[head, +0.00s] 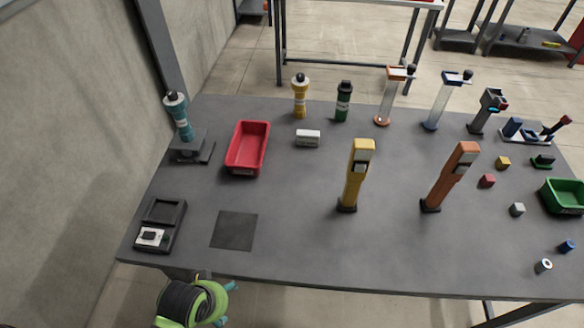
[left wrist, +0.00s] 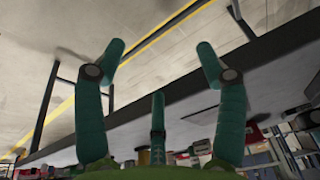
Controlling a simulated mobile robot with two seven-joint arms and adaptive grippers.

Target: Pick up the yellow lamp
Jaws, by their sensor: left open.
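The yellow lamp (head: 355,177) stands upright on a dark base near the middle of the grey table in the head view. It has a pale panel near its top. Nothing touches it. A similar orange lamp (head: 453,175) stands to its right. My left gripper (head: 228,303) is beyond the table's front edge, to the left of and well away from the yellow lamp. In the left wrist view its teal fingers (left wrist: 160,55) are spread open with nothing between them. I cannot make out the lamp there. My right gripper is not in view.
The table (head: 300,250) has free room around the yellow lamp's left and front. A red bin (head: 232,160) and a white block (head: 308,138) lie farther back left. A yellow bottle (head: 300,98) and a green bottle (head: 343,100) stand behind. A green bin (head: 565,205) is at right.

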